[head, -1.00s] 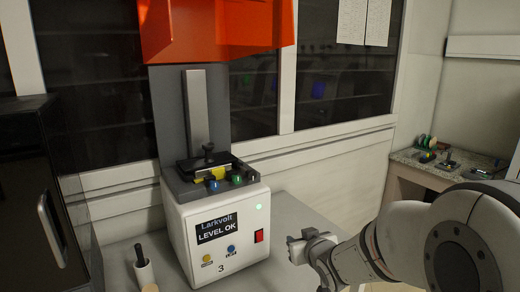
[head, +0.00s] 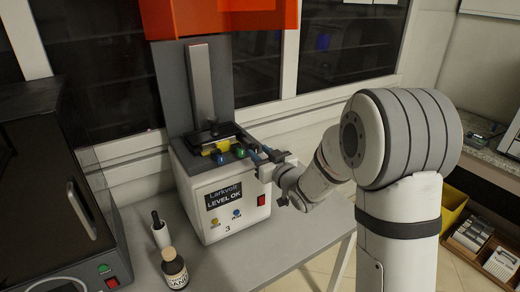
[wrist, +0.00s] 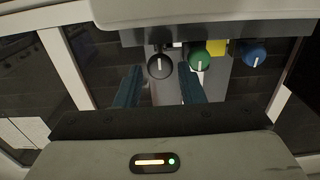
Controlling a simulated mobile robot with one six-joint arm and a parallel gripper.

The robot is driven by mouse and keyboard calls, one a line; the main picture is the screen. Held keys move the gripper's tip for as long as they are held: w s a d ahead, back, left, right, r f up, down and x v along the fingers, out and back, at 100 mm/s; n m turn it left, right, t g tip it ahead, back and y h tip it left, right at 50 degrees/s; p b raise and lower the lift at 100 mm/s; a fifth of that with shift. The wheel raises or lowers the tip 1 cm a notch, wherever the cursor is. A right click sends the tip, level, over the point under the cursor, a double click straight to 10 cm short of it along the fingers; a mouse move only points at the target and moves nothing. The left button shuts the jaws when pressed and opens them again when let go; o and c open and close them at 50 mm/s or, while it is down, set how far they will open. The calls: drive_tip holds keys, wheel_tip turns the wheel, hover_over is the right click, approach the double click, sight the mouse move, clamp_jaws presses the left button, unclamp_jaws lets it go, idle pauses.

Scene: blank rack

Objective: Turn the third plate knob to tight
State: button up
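The Larkvolt machine (head: 190,190) has a row of knobs along the front of its top. The blue knob (head: 218,158) is leftmost in the head view, then the green knob (head: 240,152); the third is hidden by my gripper there. In the wrist view the row runs the other way: blue knob (wrist: 256,54), green knob (wrist: 200,56), and the third, black knob (wrist: 160,66). The black knob's white mark stands upright in that picture. My gripper (wrist: 159,86) is open, its two teal fingers either side of the black knob's line; contact is not visible.
A dark-fronted appliance (head: 60,190) stands at left. A brown bottle (head: 174,270) and a white holder with a black handle (head: 159,230) stand on the grey table (head: 240,262) before the machine. The orange hood (head: 220,15) hangs above. The table's front right is clear.

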drive_tip(key=shift+w+a, duration=0.35)
drive_tip(key=shift+w, duration=0.1)
drive_tip(key=c, duration=0.7)
drive_tip(key=shift+f+n+b, duration=0.25)
drive_tip(key=shift+n+b, duration=0.15)
drive_tip(key=shift+b, duration=0.6)
drive_tip(key=shift+r+n+b, duration=0.15)
drive_tip(key=shift+n+b, duration=0.15)
drive_tip(key=shift+b, duration=0.2)
drive_tip(key=shift+r, duration=0.1)
drive_tip(key=o, duration=0.7)
